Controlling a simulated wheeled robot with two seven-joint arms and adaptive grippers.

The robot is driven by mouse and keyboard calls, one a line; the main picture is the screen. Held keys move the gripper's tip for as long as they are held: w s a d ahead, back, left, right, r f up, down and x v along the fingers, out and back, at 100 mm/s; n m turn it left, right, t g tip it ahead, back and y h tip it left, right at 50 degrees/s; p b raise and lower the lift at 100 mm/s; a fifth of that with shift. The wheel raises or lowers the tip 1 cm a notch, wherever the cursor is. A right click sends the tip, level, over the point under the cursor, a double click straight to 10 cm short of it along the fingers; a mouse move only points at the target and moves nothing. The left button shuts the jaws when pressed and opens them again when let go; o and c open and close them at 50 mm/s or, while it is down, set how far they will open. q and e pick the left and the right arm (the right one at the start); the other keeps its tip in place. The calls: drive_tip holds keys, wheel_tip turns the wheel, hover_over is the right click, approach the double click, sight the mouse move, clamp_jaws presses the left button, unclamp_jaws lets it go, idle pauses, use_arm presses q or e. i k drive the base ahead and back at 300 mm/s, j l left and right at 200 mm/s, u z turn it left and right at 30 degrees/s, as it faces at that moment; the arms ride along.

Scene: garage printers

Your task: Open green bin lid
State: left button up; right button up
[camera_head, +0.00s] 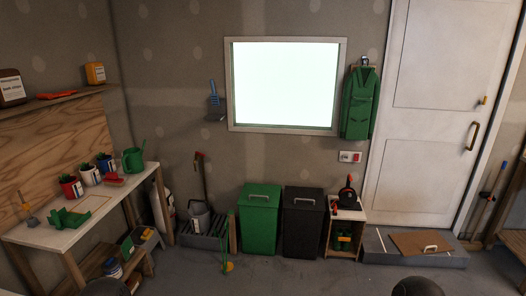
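The green bin (259,227) stands on the floor against the back wall, below the window. Its green lid (260,196) looks shut, with a pale handle on top. A black bin (303,229) of like shape, also with a pale handle, stands right beside it. Two dark rounded shapes at the bottom edge may be parts of my arms. Neither gripper can be made out, and nothing is near the green lid.
A workbench (79,226) with pots and a watering can runs along the left. A crate (205,234) with tools stands left of the green bin. A small shelf (344,229) stands right of the black bin, then a low step (450,260) by the door. The floor in front of the bins looks mostly clear.

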sight(260, 192)
drive_tip(key=i, duration=2)
drive_tip(key=i+u, duration=0.1)
drive_tip(key=i, duration=0.55)
drive_tip(key=i+l+u, duration=0.1)
drive_tip(key=i, duration=0.55)
drive_tip(key=i+l+u, duration=0.1)
drive_tip(key=i, duration=0.5)
drive_tip(key=l, duration=0.1)
